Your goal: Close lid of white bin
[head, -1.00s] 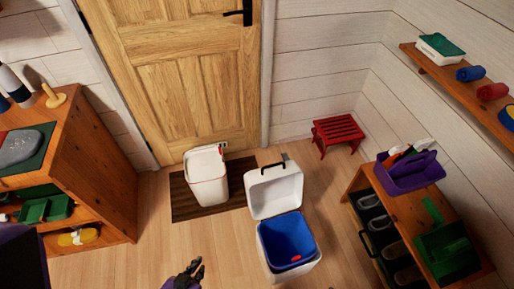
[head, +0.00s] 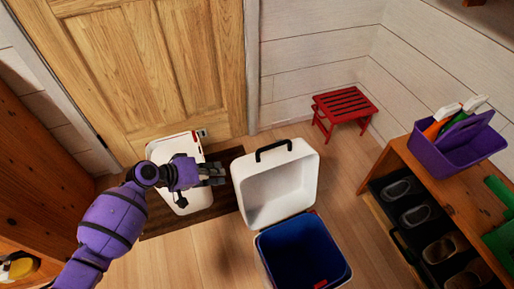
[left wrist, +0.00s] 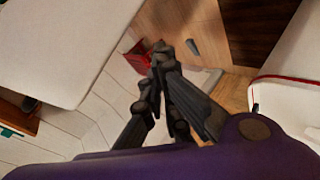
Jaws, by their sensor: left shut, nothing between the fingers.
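The white bin (head: 310,211) stands on the floor at the bottom centre, with a dark blue inside (head: 303,252). Its white lid (head: 277,185) stands open, tilted back towards the door, with a black handle (head: 287,149) on its far edge. My left gripper (head: 221,176) is shut and empty, just left of the lid and apparently apart from it. In the left wrist view, the gripper's closed fingertips (left wrist: 162,62) show beside a large white surface, which seems to be the lid (left wrist: 70,40). The right gripper is not in view.
A second white bin (head: 178,148) stands on a dark mat (head: 221,205) behind my left arm. A red stool (head: 345,105) is at the back wall. A wooden shelf (head: 405,150) with shoes and a purple caddy (head: 455,143) stands at the right.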

